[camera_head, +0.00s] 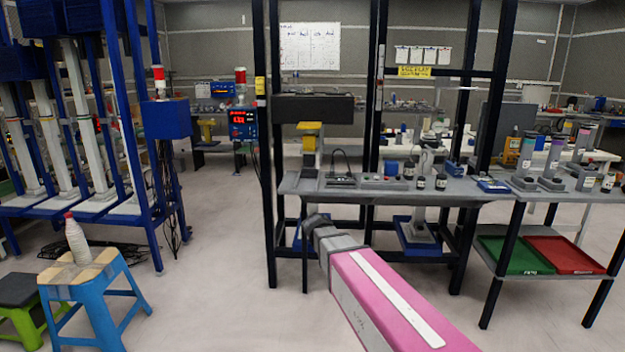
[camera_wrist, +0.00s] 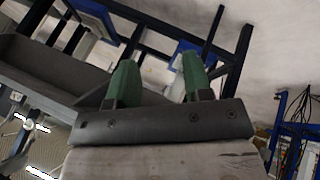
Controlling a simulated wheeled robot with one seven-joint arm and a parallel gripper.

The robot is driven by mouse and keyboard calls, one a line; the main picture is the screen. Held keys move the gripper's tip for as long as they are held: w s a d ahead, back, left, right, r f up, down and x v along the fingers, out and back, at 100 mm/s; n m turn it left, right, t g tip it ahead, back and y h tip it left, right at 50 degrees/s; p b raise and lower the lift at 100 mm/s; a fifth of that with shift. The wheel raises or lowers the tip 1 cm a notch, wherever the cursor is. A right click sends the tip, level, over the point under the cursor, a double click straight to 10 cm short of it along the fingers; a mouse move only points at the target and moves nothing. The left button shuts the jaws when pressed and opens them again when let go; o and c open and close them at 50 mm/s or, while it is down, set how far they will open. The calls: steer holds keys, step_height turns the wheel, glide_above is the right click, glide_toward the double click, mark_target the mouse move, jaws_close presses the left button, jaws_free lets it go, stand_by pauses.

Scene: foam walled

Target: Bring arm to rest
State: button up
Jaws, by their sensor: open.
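My gripper (camera_wrist: 160,60) shows in the wrist view with two green fingers set apart and nothing between them. In the head view my pink and grey arm reaches forward from the lower right toward the front of the grey workbench (camera_head: 385,190). Its dark far end is near the bench's left legs; whether it touches them I cannot tell. The fingers cannot be made out in the head view.
A blue stool (camera_head: 98,283) with a bottle (camera_head: 76,240) stands at the left, beside a green stool (camera_head: 20,297). A blue rack (camera_head: 143,200) stands behind them. A side table with green (camera_head: 515,254) and red (camera_head: 563,254) trays stands right. Floor between is clear.

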steer(key=s+d+f+m+g+y, duration=0.1)
steer(key=s+d+f, duration=0.4)
steer(key=s, duration=0.5)
steer(key=s+d+f+m+g+y, duration=0.2)
steer(key=s+d+f+g+y, duration=0.1)
steer(key=s+d, duration=0.4)
steer(key=s+f+g, duration=0.1)
steer(key=s, duration=0.1)
steer(key=shift+s+d+f, duration=0.15)
steer(key=shift+s+f, duration=0.2)
steer(key=shift+f, duration=0.05)
